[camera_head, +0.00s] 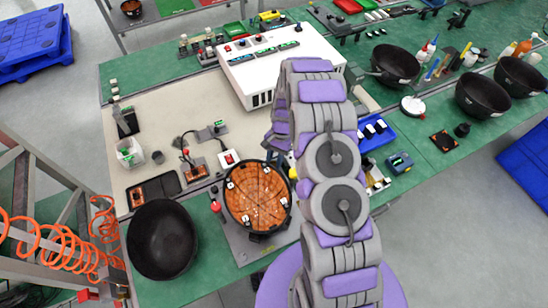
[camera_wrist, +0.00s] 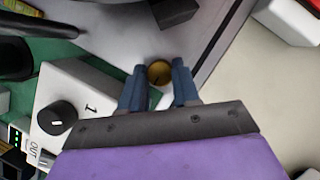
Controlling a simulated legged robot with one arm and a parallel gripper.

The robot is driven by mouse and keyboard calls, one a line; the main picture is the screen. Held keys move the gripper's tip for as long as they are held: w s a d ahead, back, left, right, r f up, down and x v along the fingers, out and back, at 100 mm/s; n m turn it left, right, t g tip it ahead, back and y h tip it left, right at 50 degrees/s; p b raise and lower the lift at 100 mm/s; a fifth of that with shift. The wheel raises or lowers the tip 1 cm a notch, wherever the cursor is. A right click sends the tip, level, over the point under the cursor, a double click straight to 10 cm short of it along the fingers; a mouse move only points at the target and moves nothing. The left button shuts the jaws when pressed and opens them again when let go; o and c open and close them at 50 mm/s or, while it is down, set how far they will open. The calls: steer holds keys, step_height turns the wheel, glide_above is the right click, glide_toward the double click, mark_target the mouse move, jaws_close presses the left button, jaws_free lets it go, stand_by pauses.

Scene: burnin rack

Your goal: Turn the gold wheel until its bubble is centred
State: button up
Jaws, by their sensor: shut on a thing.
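The gold wheel (camera_wrist: 160,72) shows in the wrist view as a small round brass-coloured disc with a dark mark on its face. My gripper (camera_wrist: 160,85) has its two blue fingers on either side of the wheel, closed on it. The bubble cannot be made out in either view.
A white box with a black knob (camera_wrist: 56,117) and a "1" label stands left of my fingers in the wrist view. In the head view, a round copper-coloured plate (camera_head: 257,195), a black bowl (camera_head: 162,240) and a white instrument box (camera_head: 270,70) surround my arm.

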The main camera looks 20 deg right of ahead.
steer(key=shift+w+r+m+t+p, duration=0.15)
steer(key=shift+m+t+p, duration=0.25)
steer(key=shift+m, duration=0.5)
steer(key=o, duration=1.1)
steer(key=shift+c, duration=0.2)
steer(key=shift+y, duration=0.3)
steer(key=p+v, duration=0.1)
steer(key=v, duration=1.6)
